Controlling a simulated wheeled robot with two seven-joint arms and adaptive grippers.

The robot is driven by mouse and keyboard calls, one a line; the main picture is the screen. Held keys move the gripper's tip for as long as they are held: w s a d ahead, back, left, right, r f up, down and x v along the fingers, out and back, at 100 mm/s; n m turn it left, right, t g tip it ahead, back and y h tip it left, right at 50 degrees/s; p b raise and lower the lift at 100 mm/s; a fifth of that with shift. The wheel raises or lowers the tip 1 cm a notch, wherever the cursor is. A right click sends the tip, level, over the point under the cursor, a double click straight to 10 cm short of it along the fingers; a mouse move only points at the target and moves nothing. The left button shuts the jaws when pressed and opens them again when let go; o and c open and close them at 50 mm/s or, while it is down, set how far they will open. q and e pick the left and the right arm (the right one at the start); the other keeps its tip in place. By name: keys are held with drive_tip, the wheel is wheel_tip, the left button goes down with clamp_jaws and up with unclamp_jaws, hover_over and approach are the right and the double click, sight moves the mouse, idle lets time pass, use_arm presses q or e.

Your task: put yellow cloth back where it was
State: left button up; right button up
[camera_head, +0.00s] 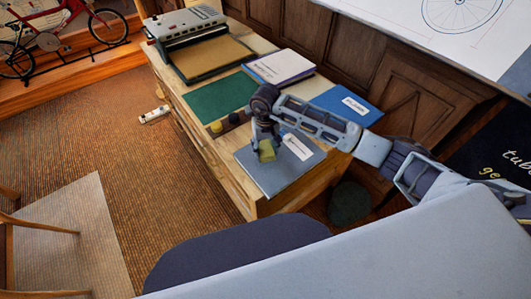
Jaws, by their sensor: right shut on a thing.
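The yellow cloth (266,152) shows as a small yellow-olive piece between the fingers of my right gripper (264,148). The gripper is shut on it, over the grey-blue folder (283,179) with a white label at the near end of the wooden desk (224,179). I cannot tell whether the cloth touches the folder. The gripper fingers hide part of the cloth. My left gripper is not in view.
A green mat (218,101), a small yellow item (216,127) and a dark round item (234,118) lie to the left of the gripper. Books (279,67), a blue folder (346,104) and a grey machine (186,24) occupy the desk. A dark chair seat (230,246) stands in front.

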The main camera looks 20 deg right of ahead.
sight(265, 148)
drive_tip(key=shift+f, duration=1.85)
drive_tip(key=shift+f, duration=0.15)
drive_tip(key=o, duration=0.9)
drive_tip(key=shift+r+p, duration=0.2)
drive_tip(key=shift+p, duration=0.1)
